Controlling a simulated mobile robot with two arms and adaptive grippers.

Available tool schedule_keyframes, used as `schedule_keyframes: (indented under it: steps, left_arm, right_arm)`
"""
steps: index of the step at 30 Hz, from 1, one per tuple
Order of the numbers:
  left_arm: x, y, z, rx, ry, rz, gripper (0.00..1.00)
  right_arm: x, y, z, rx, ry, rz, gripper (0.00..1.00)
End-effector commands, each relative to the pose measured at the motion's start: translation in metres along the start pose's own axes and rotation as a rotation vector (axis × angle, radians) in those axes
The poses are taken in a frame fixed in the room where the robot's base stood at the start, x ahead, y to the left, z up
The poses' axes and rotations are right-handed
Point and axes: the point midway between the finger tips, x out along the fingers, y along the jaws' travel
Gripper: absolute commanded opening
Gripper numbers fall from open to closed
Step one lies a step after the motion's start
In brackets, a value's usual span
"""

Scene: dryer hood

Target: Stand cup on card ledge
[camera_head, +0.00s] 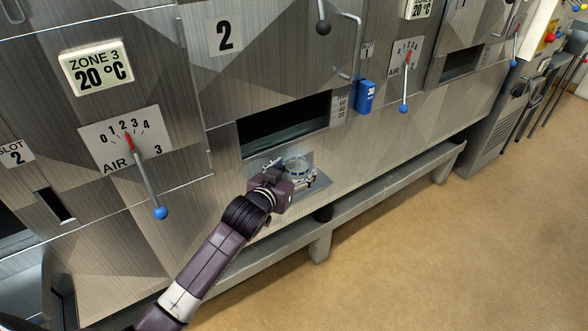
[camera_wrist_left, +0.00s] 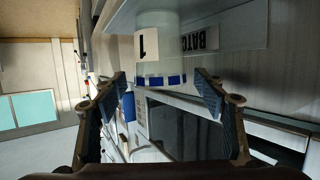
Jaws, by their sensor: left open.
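A clear cup (camera_head: 297,163) with a label reading 1 and a blue-and-white band is at the card ledge (camera_head: 319,183) below the dark opening. In the left wrist view the cup (camera_wrist_left: 158,45) appears inverted, its base end against the grey ledge surface (camera_wrist_left: 115,18). A card lettered BATC… (camera_wrist_left: 200,40) is behind it. My left gripper (camera_head: 297,181) is open at the cup; in the wrist view its fingers (camera_wrist_left: 163,85) stand apart on either side, with visible gaps to the cup. The gripper partly hides the ledge in the head view. My right gripper is not in view.
The dryer front has a dark opening (camera_head: 285,124) above the ledge and a blue box (camera_head: 365,96) to its right. Levers with blue knobs (camera_head: 160,213) stick out. A grey rail (camera_head: 385,188) runs along the bottom; the tan floor (camera_head: 450,260) is clear.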

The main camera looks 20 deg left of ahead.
Motion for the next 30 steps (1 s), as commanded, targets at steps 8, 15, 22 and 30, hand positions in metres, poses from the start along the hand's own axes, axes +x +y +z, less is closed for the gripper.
schedule_keyframes:
  steps: [8,15,22,30]
  left_arm:
    - [-0.009,0.0,0.0,0.0,0.0,0.0,0.65]
    - [-0.05,0.0,0.001,0.0,0.0,0.001,0.65]
    - [-0.094,0.0,0.0,0.0,0.001,0.0,0.65]
    - [-0.119,0.0,0.0,0.0,0.0,0.0,0.65]
  right_arm:
    - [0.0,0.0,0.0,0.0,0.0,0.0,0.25]
    - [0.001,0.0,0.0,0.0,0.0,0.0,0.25]
    - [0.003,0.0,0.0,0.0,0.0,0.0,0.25]
    - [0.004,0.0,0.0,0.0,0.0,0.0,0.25]
